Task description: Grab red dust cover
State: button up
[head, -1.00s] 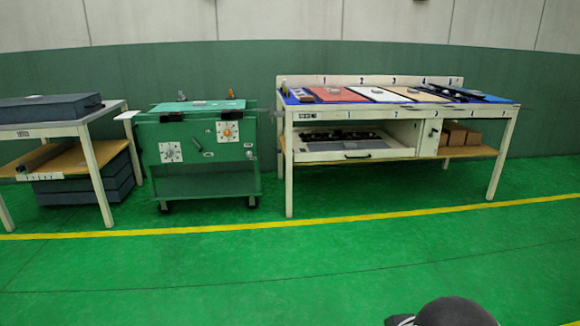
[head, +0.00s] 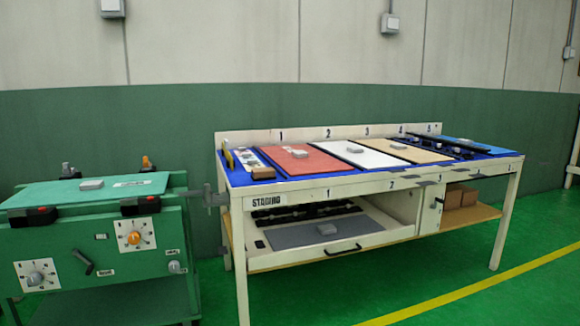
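The red dust cover (head: 318,164) is a flat red panel lying on the blue top of the staging table (head: 330,187), near its left end by the number 1. A small grey block (head: 299,153) sits on it. A white panel (head: 372,157) lies to its right. My gripper is not in view, so its state and its place relative to the cover do not show.
A green cart (head: 95,258) with dials and a light green panel on top stands close to the table's left end. A tan panel (head: 432,156) lies further right. Below is an open drawer (head: 385,233). Green floor in front is clear.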

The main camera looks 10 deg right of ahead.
aim_at(296, 161)
jog(key=i+z, duration=0.1)
jog(key=i, duration=0.15)
jog(key=i+j+z, duration=0.1)
jog(key=z, duration=0.3)
jog(key=j+z, duration=0.1)
jog(key=z, duration=0.25)
jog(key=i+j+z, duration=0.1)
jog(key=z, duration=0.3)
